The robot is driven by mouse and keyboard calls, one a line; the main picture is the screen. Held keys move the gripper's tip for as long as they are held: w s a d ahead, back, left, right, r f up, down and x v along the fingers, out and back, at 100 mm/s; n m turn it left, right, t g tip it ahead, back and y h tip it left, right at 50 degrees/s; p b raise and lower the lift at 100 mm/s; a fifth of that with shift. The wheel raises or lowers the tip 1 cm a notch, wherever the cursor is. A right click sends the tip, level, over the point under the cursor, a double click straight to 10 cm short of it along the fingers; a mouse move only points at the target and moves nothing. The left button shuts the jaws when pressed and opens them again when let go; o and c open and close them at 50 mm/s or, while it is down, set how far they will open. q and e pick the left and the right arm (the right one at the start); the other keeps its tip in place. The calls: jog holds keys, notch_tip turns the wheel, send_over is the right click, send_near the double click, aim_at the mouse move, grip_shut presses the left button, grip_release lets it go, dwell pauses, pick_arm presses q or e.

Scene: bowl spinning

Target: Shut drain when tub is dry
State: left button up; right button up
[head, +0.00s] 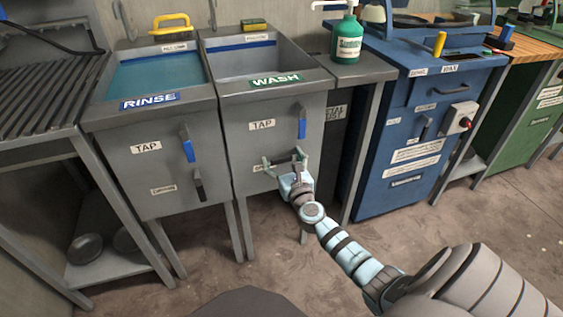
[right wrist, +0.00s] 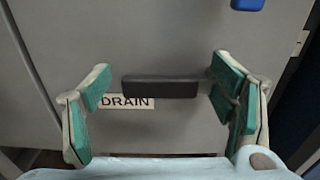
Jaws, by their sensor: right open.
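The WASH tub (head: 232,112) stands in the middle of the head view. Its basin (head: 255,62) shows bare grey walls and no visible water, though the near part of its bottom is hidden. My right gripper (head: 283,158) is in front of its lower face. In the right wrist view, the dark drain handle (right wrist: 165,87) lies level, partly over the DRAIN label (right wrist: 126,103). The fingers of my right gripper (right wrist: 160,80) are open, one at each end of the handle, with no clear grip on it. My left gripper is out of view.
The RINSE tub (head: 150,125) on the left holds blue water (head: 158,75); its drain handle (head: 199,186) hangs down. The WASH tap's blue handle (head: 302,124) is above my right gripper. A green bottle (head: 347,38) and blue cabinet (head: 425,110) stand to the right.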

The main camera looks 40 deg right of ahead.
jog(key=shift+w+d, duration=0.15)
jog(key=shift+w, duration=0.25)
jog(key=c, duration=1.7)
jog(key=shift+c, duration=0.2)
